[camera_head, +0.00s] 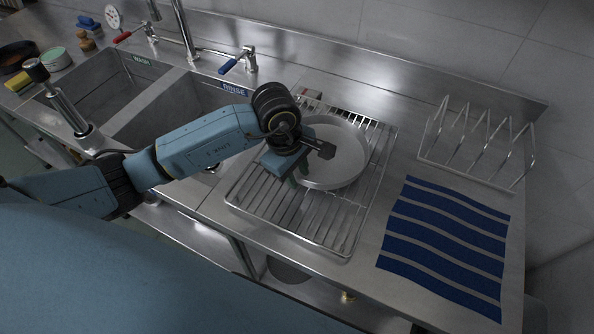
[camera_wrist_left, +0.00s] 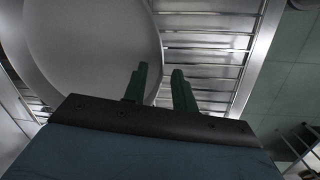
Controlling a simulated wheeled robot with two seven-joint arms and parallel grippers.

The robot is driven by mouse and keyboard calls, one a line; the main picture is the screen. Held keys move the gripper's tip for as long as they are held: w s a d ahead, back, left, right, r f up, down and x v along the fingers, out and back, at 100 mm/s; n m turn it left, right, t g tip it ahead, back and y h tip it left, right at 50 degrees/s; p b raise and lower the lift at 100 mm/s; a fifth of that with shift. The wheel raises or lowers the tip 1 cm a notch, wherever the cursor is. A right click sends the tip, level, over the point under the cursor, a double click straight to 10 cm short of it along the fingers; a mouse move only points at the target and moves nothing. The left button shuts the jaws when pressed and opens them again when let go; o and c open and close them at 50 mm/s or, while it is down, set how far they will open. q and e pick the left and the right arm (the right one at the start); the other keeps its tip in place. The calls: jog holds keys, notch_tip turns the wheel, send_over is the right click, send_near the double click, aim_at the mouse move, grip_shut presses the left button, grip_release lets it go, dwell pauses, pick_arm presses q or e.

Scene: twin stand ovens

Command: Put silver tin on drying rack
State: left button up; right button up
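The silver tin (camera_head: 345,158), a round shallow pan, lies on the wire drying rack (camera_head: 325,232) on the steel counter and covers its upper middle. My left gripper (camera_head: 297,180) is at the tin's near-left rim, partly hidden by its own wrist in the head view. In the left wrist view its two dark green fingers (camera_wrist_left: 157,73) stand apart. One finger overlaps the pale tin (camera_wrist_left: 90,45) and the other is over the rack bars (camera_wrist_left: 215,55), with the rim's line between them. I cannot tell whether either touches the rim. My right gripper is not in view.
Twin sinks (camera_head: 105,88) with tall taps lie left of the rack. A wire stand (camera_head: 478,150) is at the back right, with a blue-striped mat (camera_head: 445,245) in front of it. A blue-handled lever (camera_head: 238,61) rises behind the rinse sink. The counter's front edge is below the rack.

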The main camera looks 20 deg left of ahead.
pick_arm(q)
jog(key=shift+r, duration=0.35)
notch_tip(320, 180, up, 11)
jog(key=s+a, duration=0.1)
jog(key=shift+s+a+r, duration=0.15)
jog(key=shift+a+r, duration=0.05)
jog(key=shift+a, duration=0.2)
jog(key=shift+s, duration=0.1)
